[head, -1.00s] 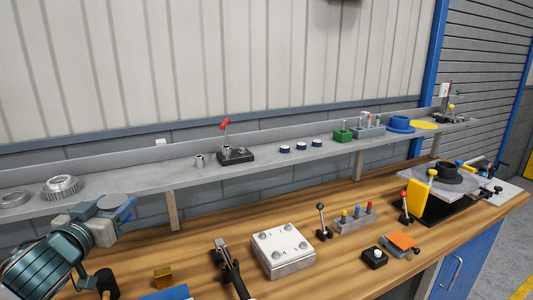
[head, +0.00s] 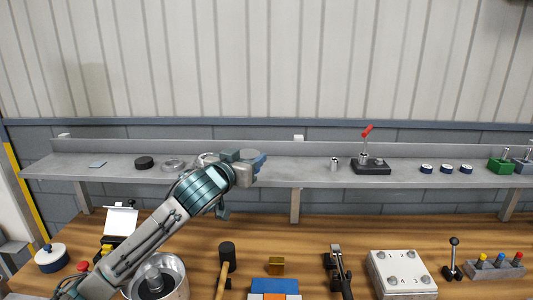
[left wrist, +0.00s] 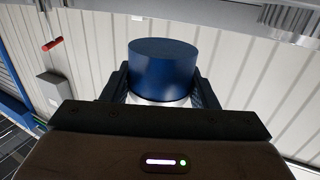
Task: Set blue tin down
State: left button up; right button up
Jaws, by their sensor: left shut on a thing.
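The blue tin (left wrist: 163,68) fills the middle of the left wrist view, a round can with a blue top and side and a pale lower band. My left gripper (left wrist: 162,95) is shut on it, one dark finger on each side. In the head view my left gripper (head: 250,162) is in front of or over the grey shelf (head: 310,176), just right of the metal rings. The tin is mostly hidden there by the gripper and wrist. I cannot tell whether the tin touches the shelf. My right gripper is not in view.
The shelf holds a metal ring (head: 173,164), a black puck (head: 145,162) and a red-handled fixture (head: 371,165). On the wooden bench below are a mallet (head: 227,258), a brass block (head: 277,265) and a white numbered plate (head: 402,270).

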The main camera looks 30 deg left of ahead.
pick_arm(q)
jog(key=p, duration=0.4)
send_over(264, 169)
jog(key=shift+w+f, duration=0.1)
jog(key=shift+f, duration=0.35)
notch_tip(264, 169, down, 3)
jog(key=shift+r+p, duration=0.1)
jog(key=shift+p, duration=0.65)
jog(key=shift+f, duration=0.35)
jog(key=o, duration=0.6)
jog(key=shift+f, duration=0.15)
jog(key=o, duration=0.3)
jog(key=shift+o, duration=0.6)
